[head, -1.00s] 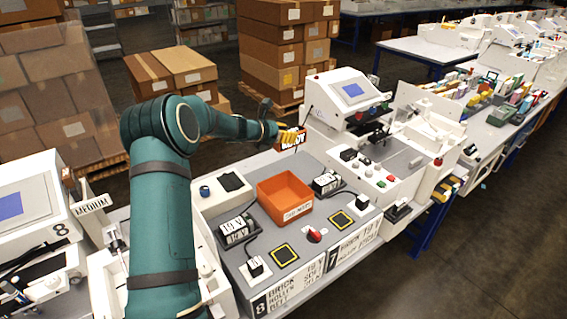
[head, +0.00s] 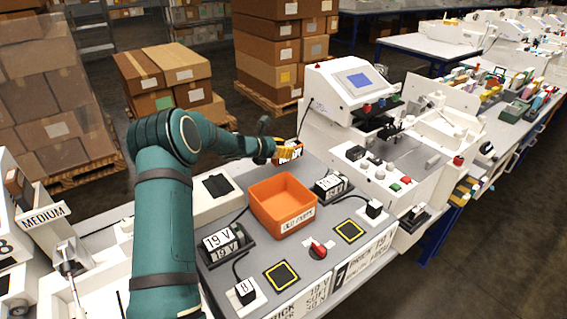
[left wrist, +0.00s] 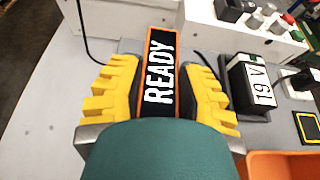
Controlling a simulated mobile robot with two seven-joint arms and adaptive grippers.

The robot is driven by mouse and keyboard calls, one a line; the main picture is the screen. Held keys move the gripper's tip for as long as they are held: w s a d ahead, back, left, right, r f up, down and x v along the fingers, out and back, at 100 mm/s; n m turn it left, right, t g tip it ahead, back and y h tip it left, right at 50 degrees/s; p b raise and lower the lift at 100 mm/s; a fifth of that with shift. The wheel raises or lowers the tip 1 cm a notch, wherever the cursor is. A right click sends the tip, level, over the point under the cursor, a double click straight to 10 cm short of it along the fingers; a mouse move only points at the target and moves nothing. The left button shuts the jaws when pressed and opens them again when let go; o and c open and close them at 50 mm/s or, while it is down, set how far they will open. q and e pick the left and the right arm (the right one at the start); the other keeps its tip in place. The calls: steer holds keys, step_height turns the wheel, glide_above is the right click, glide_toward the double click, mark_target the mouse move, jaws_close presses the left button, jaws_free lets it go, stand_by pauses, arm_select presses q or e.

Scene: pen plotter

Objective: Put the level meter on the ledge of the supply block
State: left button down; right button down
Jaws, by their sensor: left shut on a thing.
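My left gripper (head: 288,152) is shut on a black plate with an orange edge and white READY lettering (left wrist: 160,75). It also shows in the head view (head: 289,154), near the far edge of the grey bench top. In the left wrist view the yellow fingers (left wrist: 158,90) press on both its sides. I cannot tell whether the plate touches the surface. Nothing in view is clearly marked as a level meter or a supply block. My right gripper is not in view.
An orange bin (head: 262,212) stands on the bench, between two black 19 V bricks (head: 228,243) (head: 331,187). Yellow-edged black squares (head: 281,276) and a red knob (head: 318,249) lie in front. A white machine with a blue screen (head: 347,90) stands right of the gripper.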

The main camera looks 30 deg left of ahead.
arm_select(q)
steer(key=shift+f, duration=2.15)
steer(key=shift+f+b, duration=0.1)
steer(key=shift+b, duration=0.3)
steer(key=c, duration=0.7)
jaws_free()
steer(key=shift+s+a+r, duration=0.2)
steer(key=shift+s+r, duration=0.05)
steer(key=v, duration=1.1)
steer(key=shift+s+p, duration=0.15)
steer(key=shift+p, duration=0.2)
